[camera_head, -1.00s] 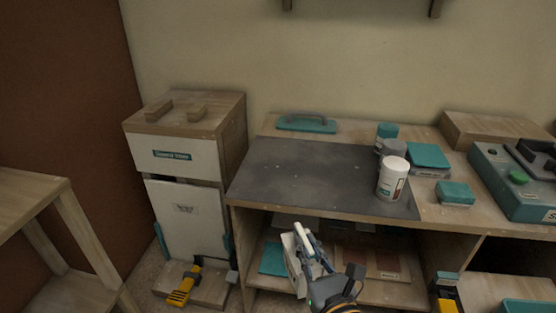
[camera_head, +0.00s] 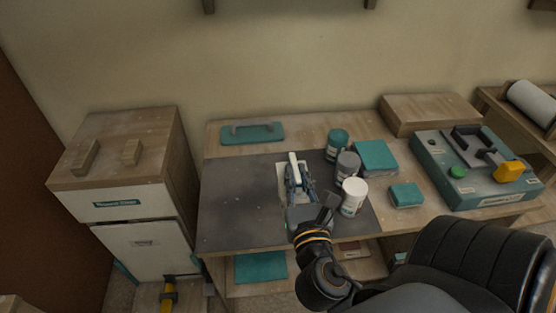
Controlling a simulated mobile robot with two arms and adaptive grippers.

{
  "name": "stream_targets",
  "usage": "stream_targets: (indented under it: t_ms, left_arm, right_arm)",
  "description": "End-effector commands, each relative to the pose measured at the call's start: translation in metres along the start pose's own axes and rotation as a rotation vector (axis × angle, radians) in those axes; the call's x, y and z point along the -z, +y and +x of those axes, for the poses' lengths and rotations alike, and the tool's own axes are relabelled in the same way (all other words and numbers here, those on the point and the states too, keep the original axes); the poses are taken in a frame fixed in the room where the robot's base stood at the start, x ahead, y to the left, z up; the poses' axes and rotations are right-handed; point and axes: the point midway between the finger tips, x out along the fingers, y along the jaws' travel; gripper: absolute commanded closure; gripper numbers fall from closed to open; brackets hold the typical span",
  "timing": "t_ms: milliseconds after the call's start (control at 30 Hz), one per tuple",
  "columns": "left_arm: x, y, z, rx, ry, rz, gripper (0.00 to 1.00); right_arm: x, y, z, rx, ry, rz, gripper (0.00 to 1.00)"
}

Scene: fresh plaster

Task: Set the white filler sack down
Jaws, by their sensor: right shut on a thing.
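The white filler sack (camera_head: 283,184) is partly hidden behind my right gripper (camera_head: 294,172). That gripper is shut on the sack over the dark grey mat (camera_head: 236,192) on the workbench. I cannot tell whether the sack touches the mat. My left gripper is out of view.
Several tubs stand just right of the sack: a teal tub (camera_head: 338,145), a grey-lidded tub (camera_head: 347,168) and a white tub (camera_head: 353,197). A teal float (camera_head: 252,134) lies at the back. Teal boxes (camera_head: 375,157) and a teal machine (camera_head: 470,180) are further right. The mat's left half is clear.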

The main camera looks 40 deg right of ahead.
Motion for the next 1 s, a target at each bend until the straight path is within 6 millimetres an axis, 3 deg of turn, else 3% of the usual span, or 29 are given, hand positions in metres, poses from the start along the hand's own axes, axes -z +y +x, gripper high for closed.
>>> stream_targets:
  t_ms: [367,433,567,700,1000]
  left_arm:
    - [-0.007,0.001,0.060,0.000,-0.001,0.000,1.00]
    - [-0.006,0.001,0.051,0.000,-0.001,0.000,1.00]
    - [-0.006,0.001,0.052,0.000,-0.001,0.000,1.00]
    - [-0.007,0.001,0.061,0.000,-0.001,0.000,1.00]
    - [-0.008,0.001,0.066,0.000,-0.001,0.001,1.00]
  right_arm:
    - [0.025,0.019,0.041,0.004,-0.012,0.006,1.00]
    - [0.025,0.027,0.057,0.005,-0.006,0.000,1.00]
    - [0.039,0.041,0.085,0.004,-0.006,0.001,1.00]
    - [0.070,0.049,0.102,0.005,-0.002,0.000,1.00]
    - [0.092,0.059,0.121,0.003,-0.005,0.001,1.00]
